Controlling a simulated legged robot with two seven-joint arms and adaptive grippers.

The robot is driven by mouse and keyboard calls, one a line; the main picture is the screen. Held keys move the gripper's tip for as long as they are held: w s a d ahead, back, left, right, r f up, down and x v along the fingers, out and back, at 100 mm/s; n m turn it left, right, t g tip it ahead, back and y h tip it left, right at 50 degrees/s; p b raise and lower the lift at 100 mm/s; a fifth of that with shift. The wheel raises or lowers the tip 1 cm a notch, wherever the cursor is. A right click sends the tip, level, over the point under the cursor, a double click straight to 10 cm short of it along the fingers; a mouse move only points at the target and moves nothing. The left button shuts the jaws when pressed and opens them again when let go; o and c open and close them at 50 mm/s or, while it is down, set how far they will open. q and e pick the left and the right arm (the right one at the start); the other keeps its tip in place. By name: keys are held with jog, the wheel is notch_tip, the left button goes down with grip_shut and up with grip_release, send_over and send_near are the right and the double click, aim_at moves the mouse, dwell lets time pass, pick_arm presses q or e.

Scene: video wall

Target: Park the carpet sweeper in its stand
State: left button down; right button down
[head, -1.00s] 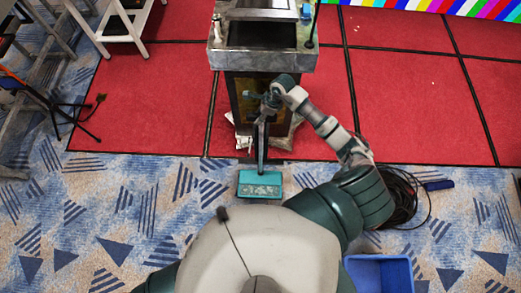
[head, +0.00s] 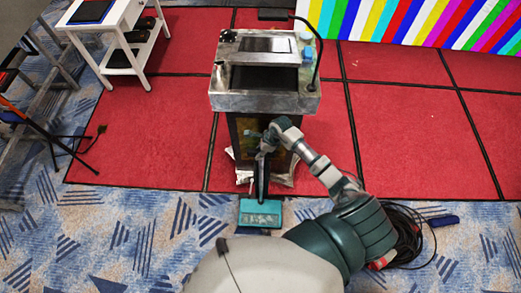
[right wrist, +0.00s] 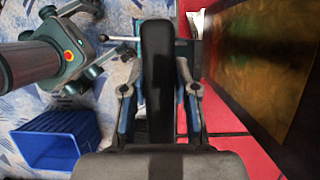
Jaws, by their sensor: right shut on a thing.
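The carpet sweeper has a flat teal head (head: 261,214) on the patterned carpet just in front of the red floor. Its dark handle (head: 262,178) stands up from the head. My right gripper (head: 268,144) is shut on the upper handle, in front of the metal-topped cabinet. In the right wrist view the black grip (right wrist: 158,75) lies between the two fingers of my right gripper (right wrist: 159,97). A blue open-topped box (right wrist: 58,140) is on the carpet at lower left there; I cannot tell whether it is the stand. My left gripper is out of view.
A tall cabinet (head: 264,98) with a metal top stands right behind the handle. A coil of black cable (head: 408,235) lies on the carpet at right. A white side table (head: 122,38) and a tripod leg (head: 38,125) are at left. The red floor right of the cabinet is mostly clear.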

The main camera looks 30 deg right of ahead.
jog(key=f, duration=0.3)
jog(key=shift+d, duration=0.2)
jog(key=shift+d+f, duration=0.25)
jog(key=shift+d, duration=0.1)
jog(key=c, duration=0.9)
grip_release()
jog(key=shift+s+a+f, duration=0.1)
jog(key=shift+a, duration=0.05)
jog(key=b+v, duration=0.1)
jog(key=v, duration=1)
jog(key=shift+r, duration=0.6)
